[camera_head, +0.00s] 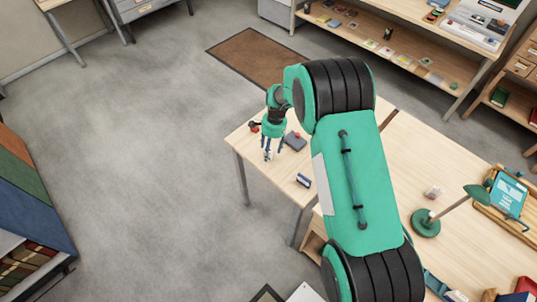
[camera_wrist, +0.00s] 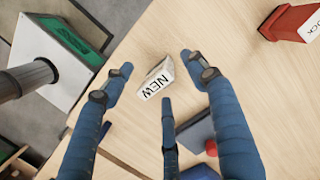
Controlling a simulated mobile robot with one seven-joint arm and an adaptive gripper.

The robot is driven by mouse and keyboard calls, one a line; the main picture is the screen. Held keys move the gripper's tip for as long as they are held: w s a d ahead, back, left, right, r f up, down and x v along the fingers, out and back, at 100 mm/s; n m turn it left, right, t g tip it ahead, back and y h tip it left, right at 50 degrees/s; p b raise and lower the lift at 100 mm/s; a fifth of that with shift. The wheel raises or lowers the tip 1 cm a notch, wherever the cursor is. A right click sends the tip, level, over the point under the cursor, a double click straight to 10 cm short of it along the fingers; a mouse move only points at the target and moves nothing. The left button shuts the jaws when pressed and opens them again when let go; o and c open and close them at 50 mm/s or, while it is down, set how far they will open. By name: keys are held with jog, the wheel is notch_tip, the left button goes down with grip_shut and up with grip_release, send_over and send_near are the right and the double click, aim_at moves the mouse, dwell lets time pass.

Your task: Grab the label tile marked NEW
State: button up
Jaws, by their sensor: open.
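The label tile marked NEW (camera_wrist: 157,79) is a small white wedge-like piece lying on the pale wooden table. In the wrist view its black letters face me and it lies between the tips of my blue fingers. My gripper (camera_wrist: 152,87) is open, with one finger left of the tile, one right of it and a third just below it. I see no clear grip on the tile. In the head view my gripper (camera_head: 268,155) points down over the table's left end, and I cannot make out the tile there.
A dark blue block with a red knob (camera_wrist: 196,133) lies close to the right finger. A red object with a white label (camera_wrist: 290,22) stands at the upper right. A small blue and white item (camera_head: 303,180) lies nearer on the table (camera_head: 285,187). A green lamp (camera_head: 426,222) stands farther right.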

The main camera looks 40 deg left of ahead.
jog(key=shift+f, duration=0.25)
dwell(0.3)
jog(key=c, duration=1.3)
